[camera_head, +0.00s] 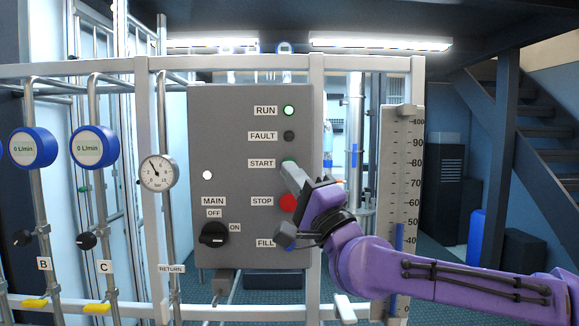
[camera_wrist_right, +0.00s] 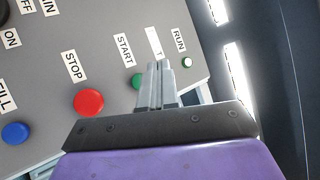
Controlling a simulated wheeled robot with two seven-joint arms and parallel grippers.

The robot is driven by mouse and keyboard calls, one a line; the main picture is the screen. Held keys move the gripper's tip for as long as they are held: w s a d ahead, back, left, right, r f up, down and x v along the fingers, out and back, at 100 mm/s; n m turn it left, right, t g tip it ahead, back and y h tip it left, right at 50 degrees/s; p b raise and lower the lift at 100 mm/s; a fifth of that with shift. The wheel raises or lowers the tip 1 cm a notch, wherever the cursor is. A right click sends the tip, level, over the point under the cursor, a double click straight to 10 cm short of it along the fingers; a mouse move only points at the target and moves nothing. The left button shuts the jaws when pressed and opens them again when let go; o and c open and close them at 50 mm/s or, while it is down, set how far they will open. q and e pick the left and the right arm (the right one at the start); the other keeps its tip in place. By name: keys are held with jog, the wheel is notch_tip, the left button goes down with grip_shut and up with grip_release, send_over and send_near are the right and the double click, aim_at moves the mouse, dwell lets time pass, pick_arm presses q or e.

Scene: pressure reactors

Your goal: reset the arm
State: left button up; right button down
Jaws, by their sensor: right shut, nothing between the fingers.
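My right arm (camera_head: 440,277) is purple and comes in from the right in the head view. Its gripper (camera_head: 291,170) is shut and empty, with the fingertips in front of the green START button. In the right wrist view the shut fingers (camera_wrist_right: 158,68) are beside the START button (camera_wrist_right: 138,82); I cannot tell whether they touch it. The grey control panel (camera_head: 235,130) has a lit green RUN lamp (camera_head: 289,111), a dark FAULT lamp (camera_head: 289,136) and a red STOP button (camera_head: 288,203). The blue FILL button shows in the right wrist view (camera_wrist_right: 15,133). My left gripper is not in view.
A black MAIN switch (camera_head: 213,235) is at the panel's lower left. A pressure gauge (camera_head: 158,172) and blue flow meters (camera_head: 95,147) stand left of it on pipes. A level scale (camera_head: 402,160) is to the right, behind my arm. White frame rails surround the panel.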

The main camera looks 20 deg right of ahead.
jog(key=shift+d, duration=0.1)
dwell(0.3)
jog(key=a+f+g+h, duration=0.2)
jog(key=a+f+g, duration=0.15)
jog(key=f, duration=1.55)
jog(key=a+f+g+h, duration=0.2)
jog(key=f+g, duration=0.3)
jog(key=f, duration=1.3)
jog(key=s+d+f+n+g+h, duration=0.1)
jog(key=s+d+f+g, duration=0.15)
jog(key=f, duration=0.45)
jog(key=s+d+f+g+h, duration=0.1)
jog(key=s+f, duration=0.3)
jog(key=f, duration=0.2)
jog(key=s+d+f+n+g, duration=0.1)
jog(key=s+f, duration=0.3)
jog(key=f, duration=0.3)
jog(key=s+d+f+n+g+h, duration=0.1)
jog(key=s+d+f, duration=0.3)
jog(key=s, duration=0.4)
jog(key=s+d+f+n+g+h, duration=0.1)
jog(key=s+d+f+g+h, duration=0.1)
jog(key=s+d+f, duration=0.3)
jog(key=s+d+f+n+g+h, duration=0.2)
jog(key=s+d+f+g, duration=0.2)
jog(key=s, duration=0.7)
jog(key=shift+d+f, duration=0.65)
jog(key=shift+f, duration=0.05)
